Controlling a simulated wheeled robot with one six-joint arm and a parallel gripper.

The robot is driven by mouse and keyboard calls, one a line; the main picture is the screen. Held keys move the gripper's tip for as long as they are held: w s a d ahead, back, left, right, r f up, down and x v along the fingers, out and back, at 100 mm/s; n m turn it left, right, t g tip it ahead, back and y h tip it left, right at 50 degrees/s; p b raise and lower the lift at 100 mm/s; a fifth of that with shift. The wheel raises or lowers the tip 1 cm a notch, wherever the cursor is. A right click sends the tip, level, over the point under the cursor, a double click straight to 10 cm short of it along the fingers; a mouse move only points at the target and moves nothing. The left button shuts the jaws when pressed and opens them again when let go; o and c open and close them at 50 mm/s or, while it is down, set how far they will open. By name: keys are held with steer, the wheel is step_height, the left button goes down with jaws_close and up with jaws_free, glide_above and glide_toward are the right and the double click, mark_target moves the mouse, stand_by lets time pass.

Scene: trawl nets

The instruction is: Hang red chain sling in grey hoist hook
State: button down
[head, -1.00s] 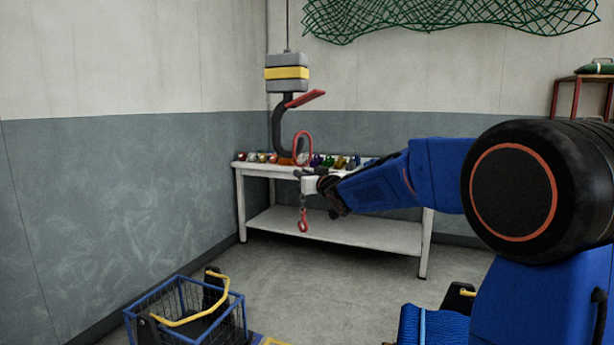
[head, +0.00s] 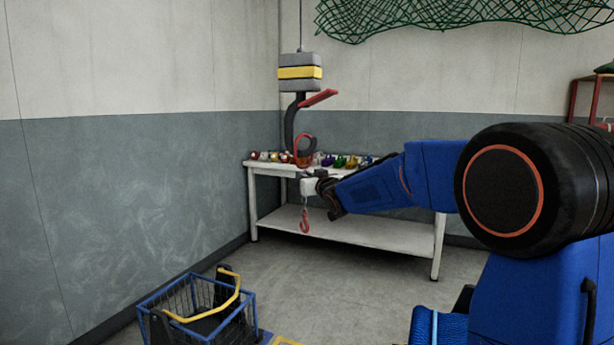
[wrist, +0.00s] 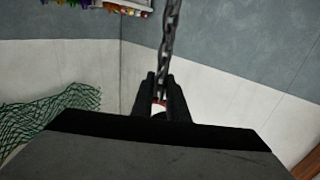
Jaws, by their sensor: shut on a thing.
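The grey hoist hook (head: 289,128) hangs under a grey and yellow block (head: 300,73) and has a red latch bar (head: 320,98) sticking out to the right. My gripper (head: 308,185) is shut on the red chain sling (head: 297,142) just below its upright top ring. The ring overlaps the hook's lower curve in the head view; I cannot tell if it is around the hook or only in front. The sling's chain hangs below my gripper, ending in a small red hook (head: 305,226). In the wrist view the dark chain (wrist: 170,45) runs from between my fingertips (wrist: 160,92).
A white bench (head: 345,178) with several small coloured items stands behind the hoist. A blue wire basket (head: 178,300) with a yellow handle is on the floor at lower left. A green net (head: 430,18) hangs on the back wall. The floor before the bench is clear.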

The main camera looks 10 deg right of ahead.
steer(key=shift+w+a+f, duration=0.15)
steer(key=shift+a+f, duration=0.05)
steer(key=shift+f, duration=0.7)
steer(key=shift+w+a+f, duration=0.1)
steer(key=shift+a+f, duration=0.1)
steer(key=shift+f, duration=0.85)
